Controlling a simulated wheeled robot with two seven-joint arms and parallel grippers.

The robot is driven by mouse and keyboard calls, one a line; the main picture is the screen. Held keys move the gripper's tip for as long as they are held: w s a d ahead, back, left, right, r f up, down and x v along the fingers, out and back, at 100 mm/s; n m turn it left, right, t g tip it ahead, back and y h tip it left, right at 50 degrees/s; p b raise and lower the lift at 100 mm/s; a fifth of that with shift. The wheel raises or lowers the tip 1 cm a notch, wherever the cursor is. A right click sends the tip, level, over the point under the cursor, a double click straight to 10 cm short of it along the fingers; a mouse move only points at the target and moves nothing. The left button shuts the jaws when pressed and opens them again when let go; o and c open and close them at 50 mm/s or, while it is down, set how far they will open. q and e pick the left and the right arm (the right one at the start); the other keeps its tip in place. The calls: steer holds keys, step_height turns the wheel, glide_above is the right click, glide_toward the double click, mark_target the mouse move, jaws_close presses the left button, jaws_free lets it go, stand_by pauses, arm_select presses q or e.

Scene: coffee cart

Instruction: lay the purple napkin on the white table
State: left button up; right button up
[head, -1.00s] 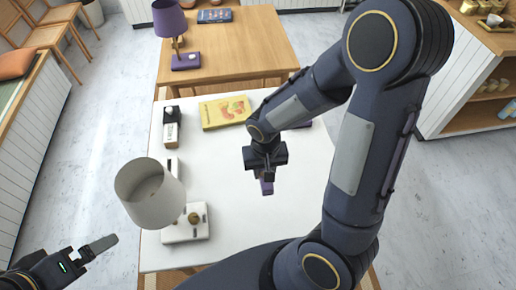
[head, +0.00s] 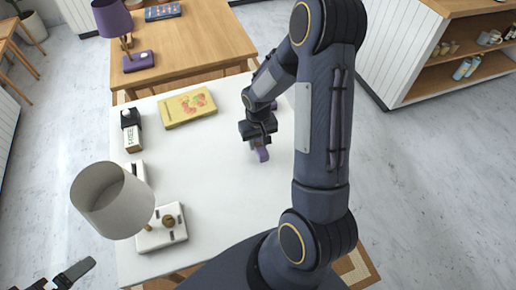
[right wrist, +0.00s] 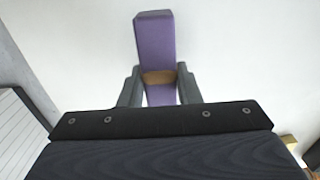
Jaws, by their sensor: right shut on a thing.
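The purple napkin (head: 262,154) is a folded strip with a tan band around it, which shows in the right wrist view (right wrist: 155,42). My right gripper (head: 257,145) is shut on it at the band, one finger on each side. Gripper and napkin are over the white table (head: 215,200), right of its middle. I cannot tell whether the napkin touches the tabletop. My left gripper (head: 62,281) is at the lower left, cut off by the picture edge and clear of the table; its opening is unclear.
A lamp with a pale shade (head: 112,200) stands at the table's left front. A yellow book (head: 187,107) and a black-and-white box (head: 131,131) lie farther back. A purple thing (head: 273,106) is mostly hidden behind my right arm. A wooden table (head: 190,45) adjoins behind.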

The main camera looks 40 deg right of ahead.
mark_target(258, 148)
steer(key=shift+f+b, duration=0.7)
steer(key=shift+f, duration=0.8)
steer(key=shift+f, duration=0.15)
steer(key=o, duration=0.9)
steer(key=shift+o, duration=0.2)
